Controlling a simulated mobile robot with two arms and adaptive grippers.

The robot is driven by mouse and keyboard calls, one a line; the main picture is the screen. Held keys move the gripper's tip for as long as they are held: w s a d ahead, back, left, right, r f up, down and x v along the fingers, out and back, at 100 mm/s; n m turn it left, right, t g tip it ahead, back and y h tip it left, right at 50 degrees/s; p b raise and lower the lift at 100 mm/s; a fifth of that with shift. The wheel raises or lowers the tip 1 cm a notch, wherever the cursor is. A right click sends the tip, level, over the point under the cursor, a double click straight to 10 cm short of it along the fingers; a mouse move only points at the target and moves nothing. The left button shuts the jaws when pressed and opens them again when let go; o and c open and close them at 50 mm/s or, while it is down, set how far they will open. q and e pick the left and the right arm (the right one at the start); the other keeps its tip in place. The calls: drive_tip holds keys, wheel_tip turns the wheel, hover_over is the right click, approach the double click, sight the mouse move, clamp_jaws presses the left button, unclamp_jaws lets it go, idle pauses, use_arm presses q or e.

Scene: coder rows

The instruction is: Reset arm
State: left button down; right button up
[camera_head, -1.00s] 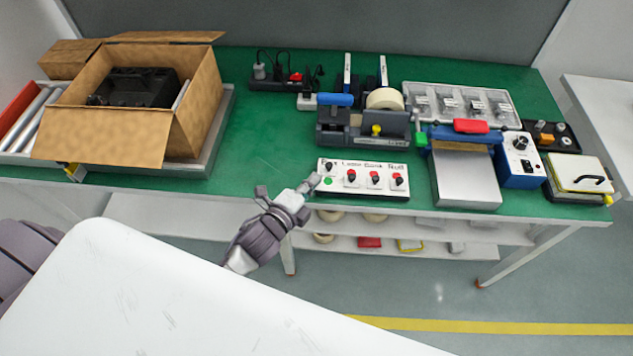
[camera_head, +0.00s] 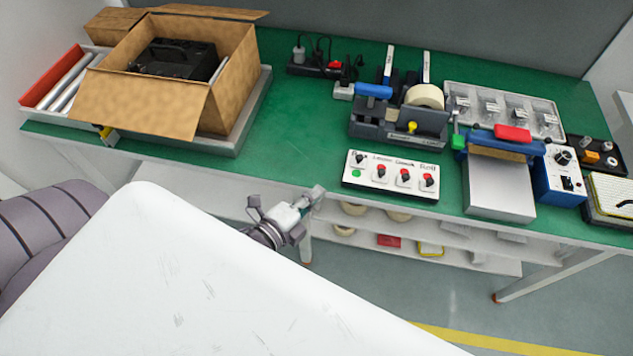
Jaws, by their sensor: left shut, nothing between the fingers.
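My left gripper (camera_head: 312,196) is shut and empty. It is in front of the green workbench (camera_head: 290,125), near its front edge and left of the white switch panel (camera_head: 391,176). It is apart from the panel. My left arm comes in from the left and is partly hidden behind a large white surface in the foreground. My right gripper does not show.
An open cardboard box (camera_head: 235,70) with a black device (camera_head: 173,60) stands at the bench's left. A tape dispenser (camera_head: 400,118), a clear-lidded tray (camera_head: 505,110) and a blue control box (camera_head: 559,175) crowd the right.

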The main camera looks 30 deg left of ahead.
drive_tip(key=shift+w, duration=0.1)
use_arm(q)
drive_tip(key=s+a+f+n+g+y, duration=0.15)
drive_tip(key=s+f+n+g, duration=0.3)
drive_tip(key=f, duration=0.95)
drive_tip(key=s+a+f+n+g+y, duration=0.1)
drive_tip(key=s+a+f+n+g, duration=0.3)
drive_tip(key=f, duration=1.1)
drive_tip(key=s+f+n+g, duration=0.3)
drive_tip(key=s+f, duration=0.4)
drive_tip(key=s, duration=0.4)
drive_tip(key=s+d+f+n+g, duration=0.1)
drive_tip(key=s+f+n+g, duration=0.2)
drive_tip(key=s+f+n, duration=0.3)
drive_tip(key=s+f, duration=0.2)
drive_tip(key=s, duration=0.3)
drive_tip(key=shift+s+d+f, duration=0.15)
drive_tip(key=shift+s+d, duration=0.05)
drive_tip(key=shift+s, duration=0.1)
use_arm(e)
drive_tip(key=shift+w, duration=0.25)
use_arm(q)
drive_tip(key=shift+a+y, duration=0.1)
drive_tip(key=shift+y, duration=0.15)
